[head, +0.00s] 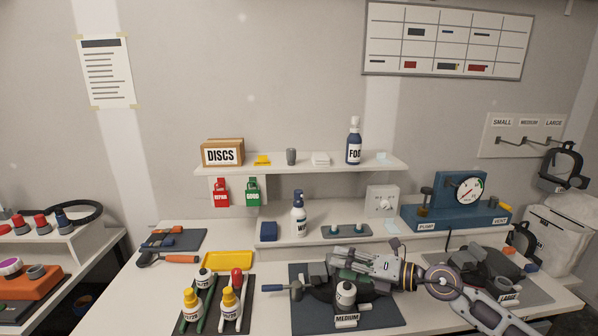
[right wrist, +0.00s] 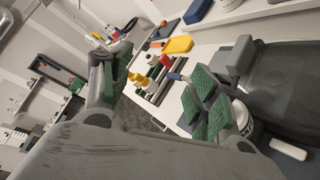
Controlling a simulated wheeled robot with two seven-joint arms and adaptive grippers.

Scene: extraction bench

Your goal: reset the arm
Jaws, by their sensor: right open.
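My right arm (head: 480,305) comes in from the lower right of the head view. Its right gripper (head: 345,264) is over the back of the mat marked MEDIUM (head: 378,318). In the right wrist view the fingers (right wrist: 157,92), with green pads, stand apart with nothing held between them. My left gripper is not in view.
A blue pump with a gauge (head: 458,203) stands at the back right. Yellow-capped bottles (head: 193,309) and a yellow tray (head: 229,260) are to the left. A shelf (head: 300,168) hangs above.

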